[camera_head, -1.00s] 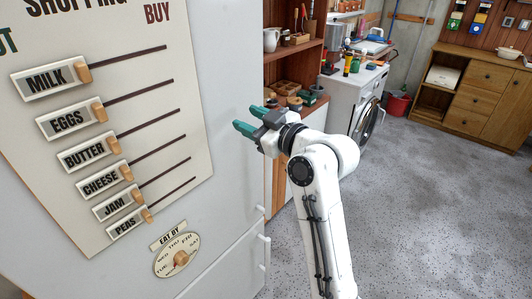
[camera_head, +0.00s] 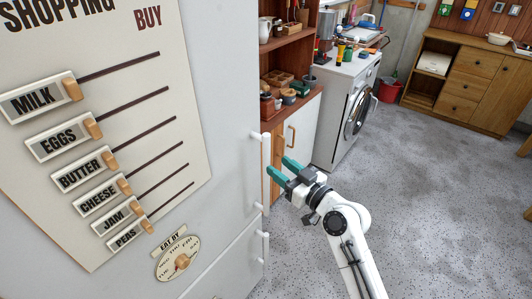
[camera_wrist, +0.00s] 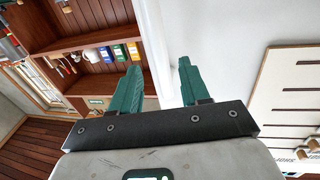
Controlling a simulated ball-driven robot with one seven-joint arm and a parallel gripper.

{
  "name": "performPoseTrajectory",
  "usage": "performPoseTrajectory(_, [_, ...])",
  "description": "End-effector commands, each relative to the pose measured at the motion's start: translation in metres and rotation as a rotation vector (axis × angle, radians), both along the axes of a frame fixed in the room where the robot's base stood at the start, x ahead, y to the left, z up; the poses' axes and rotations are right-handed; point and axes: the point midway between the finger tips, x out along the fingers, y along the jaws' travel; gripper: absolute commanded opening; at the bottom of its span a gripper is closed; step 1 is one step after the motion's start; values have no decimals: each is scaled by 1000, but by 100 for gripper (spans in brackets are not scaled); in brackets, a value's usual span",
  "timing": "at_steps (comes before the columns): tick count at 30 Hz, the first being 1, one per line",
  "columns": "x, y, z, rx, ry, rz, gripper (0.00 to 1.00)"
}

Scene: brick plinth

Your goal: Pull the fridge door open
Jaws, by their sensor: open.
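The fridge door (camera_head: 225,90) is white and looks shut, at the left of the head view, carrying a shopping-list board (camera_head: 160,100). A white vertical bar handle (camera_head: 266,150) stands at its right edge. My gripper (camera_head: 278,166), with green fingers, is open and empty beside this handle; its fingertips overlap or nearly meet the bar in the picture, and contact cannot be told. In the wrist view the open gripper (camera_wrist: 160,68) points at the fridge's edge, with a pale strip (camera_wrist: 156,45) between the fingers; the door's face (camera_wrist: 225,70) is at right.
A lower fridge door (camera_head: 230,265) has its own handle (camera_head: 265,247). A wooden shelf (camera_head: 290,50) with pots stands behind the gripper, then a white washing machine (camera_head: 345,95). A wooden cabinet (camera_head: 465,80) is at the back right. The speckled floor (camera_head: 440,190) is open at right.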

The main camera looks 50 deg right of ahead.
Motion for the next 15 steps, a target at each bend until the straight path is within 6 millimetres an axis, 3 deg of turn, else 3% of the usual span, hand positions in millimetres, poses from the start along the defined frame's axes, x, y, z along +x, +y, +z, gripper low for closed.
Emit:
performPoseTrajectory(6, [39,-7,4,-1,0,1,46])
performPoseTrajectory(15, [63,-10,1,-1,1,1,46])
